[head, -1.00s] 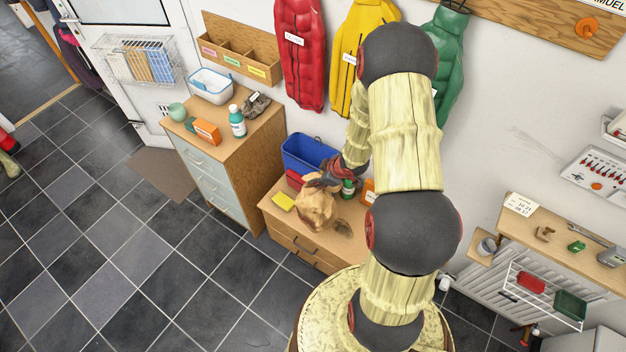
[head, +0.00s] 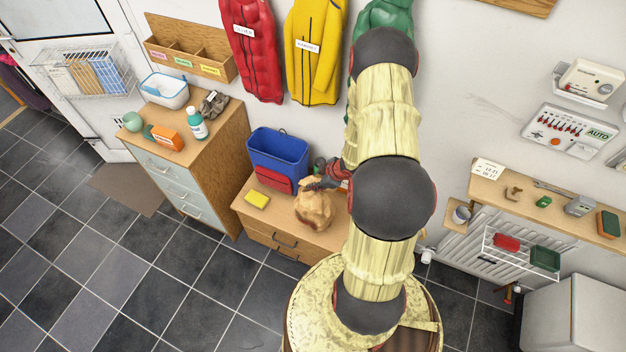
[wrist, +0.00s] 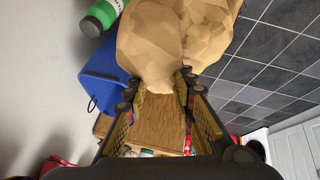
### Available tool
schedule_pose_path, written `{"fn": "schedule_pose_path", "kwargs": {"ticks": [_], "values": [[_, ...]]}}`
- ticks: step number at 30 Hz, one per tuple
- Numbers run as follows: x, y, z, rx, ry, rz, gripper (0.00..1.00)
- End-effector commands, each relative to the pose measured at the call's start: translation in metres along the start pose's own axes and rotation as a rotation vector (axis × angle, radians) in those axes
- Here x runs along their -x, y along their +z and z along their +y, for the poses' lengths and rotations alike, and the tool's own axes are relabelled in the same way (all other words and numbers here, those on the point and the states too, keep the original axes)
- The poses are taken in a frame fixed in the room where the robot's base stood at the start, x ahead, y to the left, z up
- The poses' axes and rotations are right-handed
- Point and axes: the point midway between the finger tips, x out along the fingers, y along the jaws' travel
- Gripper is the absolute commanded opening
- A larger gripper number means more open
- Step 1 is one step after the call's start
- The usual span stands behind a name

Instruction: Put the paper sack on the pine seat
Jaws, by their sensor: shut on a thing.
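The paper sack (head: 313,206) is a crumpled tan bag. My gripper (head: 326,183) is shut on its upper part. In the wrist view the sack (wrist: 150,45) fills the top middle, at the fingertips of my gripper (wrist: 158,85). The pine seat (head: 287,222) is the low wooden bench with drawers along the wall. The sack is over the right part of its top, near the front edge. I cannot tell whether its base touches the wood. My arm hides the right end of the seat.
A blue bin (head: 278,152) with a red front stands at the back of the seat, a yellow sponge (head: 257,200) in front of it. A green-and-white container (wrist: 100,18) is close by the sack. A drawer chest (head: 190,170) stands left; a radiator shelf (head: 480,185) is right.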

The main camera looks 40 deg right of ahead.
Motion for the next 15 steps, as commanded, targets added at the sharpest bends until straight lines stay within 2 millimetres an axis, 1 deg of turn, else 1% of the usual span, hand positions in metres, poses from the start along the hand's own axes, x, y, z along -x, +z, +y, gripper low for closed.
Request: {"fn": "schedule_pose_path", "kwargs": {"ticks": [2,6,8,15], "values": [[-0.004,0.007,0.002,0.000,0.004,0.002,0.00],[-0.021,0.014,-0.003,0.000,0.003,0.002,0.00],[-0.025,0.017,-0.004,0.001,0.003,0.002,0.00],[-0.027,0.018,-0.004,0.001,0.005,0.002,0.00]]}}
